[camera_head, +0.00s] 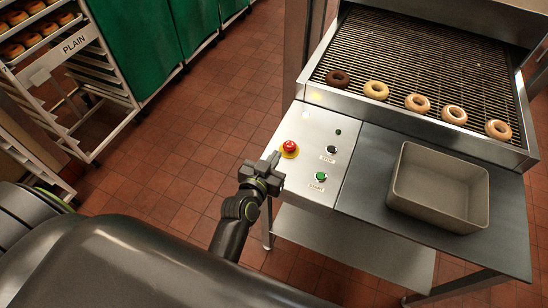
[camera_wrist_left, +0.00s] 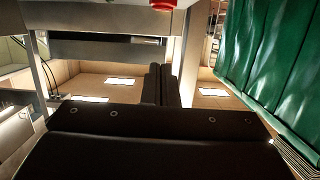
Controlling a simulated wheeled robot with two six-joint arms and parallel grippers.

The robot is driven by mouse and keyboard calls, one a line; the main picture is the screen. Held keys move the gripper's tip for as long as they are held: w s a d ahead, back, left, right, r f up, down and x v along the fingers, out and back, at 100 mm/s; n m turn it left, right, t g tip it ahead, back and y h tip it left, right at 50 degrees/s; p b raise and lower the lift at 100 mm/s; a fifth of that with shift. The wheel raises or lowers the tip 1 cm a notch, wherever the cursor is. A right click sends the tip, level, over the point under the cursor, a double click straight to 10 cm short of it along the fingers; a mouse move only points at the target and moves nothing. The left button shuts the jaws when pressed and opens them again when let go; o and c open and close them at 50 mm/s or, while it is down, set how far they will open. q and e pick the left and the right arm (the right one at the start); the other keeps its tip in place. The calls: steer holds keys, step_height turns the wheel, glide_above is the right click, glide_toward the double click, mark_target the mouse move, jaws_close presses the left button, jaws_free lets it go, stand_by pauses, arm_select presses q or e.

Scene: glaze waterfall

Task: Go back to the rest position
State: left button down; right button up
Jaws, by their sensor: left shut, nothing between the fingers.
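My left gripper (camera_head: 272,162) is shut and empty in the head view. In the picture it lies just left of and below the red emergency button (camera_head: 289,147) on its yellow ring, over the left edge of the metal control panel (camera_head: 313,157). I cannot tell whether it touches the panel. In the left wrist view the dark fingers (camera_wrist_left: 163,84) are together, with nothing between them, and a red button (camera_wrist_left: 156,3) shows at the top edge. My right gripper is not in view.
A conveyor (camera_head: 420,70) carries several donuts. A grey bin (camera_head: 440,188) sits on the side table (camera_head: 372,180). Black and green START (camera_head: 320,176) buttons are on the panel. A PLAIN rack (camera_head: 85,60) stands at upper left. Tiled floor (camera_head: 190,140) lies open between.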

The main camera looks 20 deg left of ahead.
arm_select(q)
steer(key=shift+s, duration=0.1)
steer(key=s+a+g+y, duration=0.1)
steer(key=s+a+g, duration=0.5)
steer(key=s, duration=0.7)
steer(key=s+a+g+y, duration=0.1)
steer(key=s+a+g, duration=0.5)
steer(key=s, duration=0.7)
step_height(320, 180, down, 24)
steer(key=a+n+g, duration=0.1)
steer(key=a, duration=0.1)
steer(key=s+d+f+g, duration=0.1)
steer(key=s+f, duration=1.4)
steer(key=f, duration=0.2)
steer(key=shift+d, duration=0.2)
